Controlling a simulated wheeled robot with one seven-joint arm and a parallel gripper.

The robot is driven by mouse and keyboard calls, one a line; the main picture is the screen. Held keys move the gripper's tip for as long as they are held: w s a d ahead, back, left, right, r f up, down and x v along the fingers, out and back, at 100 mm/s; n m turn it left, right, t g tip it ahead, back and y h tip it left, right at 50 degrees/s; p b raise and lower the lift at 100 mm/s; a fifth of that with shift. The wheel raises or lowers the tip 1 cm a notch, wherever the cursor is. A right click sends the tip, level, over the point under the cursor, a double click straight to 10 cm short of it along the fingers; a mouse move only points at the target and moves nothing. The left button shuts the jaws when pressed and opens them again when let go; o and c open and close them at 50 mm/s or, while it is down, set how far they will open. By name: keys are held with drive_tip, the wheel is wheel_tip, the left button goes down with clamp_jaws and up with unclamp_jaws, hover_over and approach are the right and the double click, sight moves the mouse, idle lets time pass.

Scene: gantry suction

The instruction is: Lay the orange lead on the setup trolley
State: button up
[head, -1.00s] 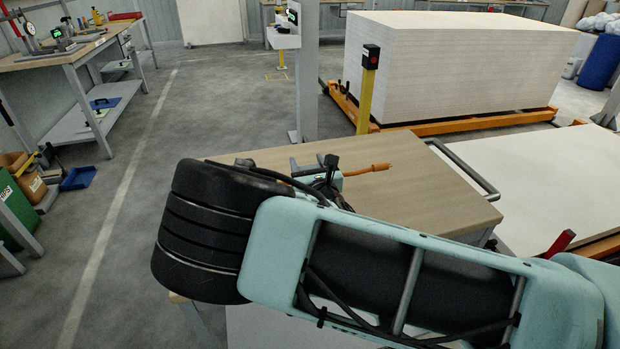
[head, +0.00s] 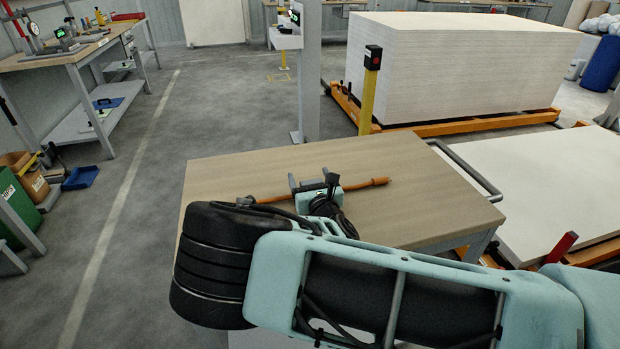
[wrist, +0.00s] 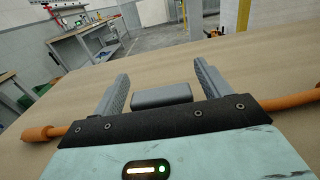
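The orange lead (head: 368,184) lies across the wooden top of the setup trolley (head: 420,170), in its middle part. Its ends stick out on both sides of my gripper (head: 311,180). In the wrist view one end of the lead (wrist: 40,132) shows at left and more of it at right; my gripper's palm hides its middle. My gripper's two fingers (wrist: 160,88) stand wide apart. A grey block (wrist: 161,95) sits between them, with narrow gaps showing at its sides. I cannot see clearly how the block joins the lead.
The trolley top around the lead is clear. A tubular handle (head: 468,170) is at its right edge. A yellow post (head: 368,95) with a black box stands behind it. A white sheet stack (head: 455,70) is at the back, and a workbench (head: 75,60) at the left.

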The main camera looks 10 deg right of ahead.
drive_tip(key=shift+r, duration=0.1)
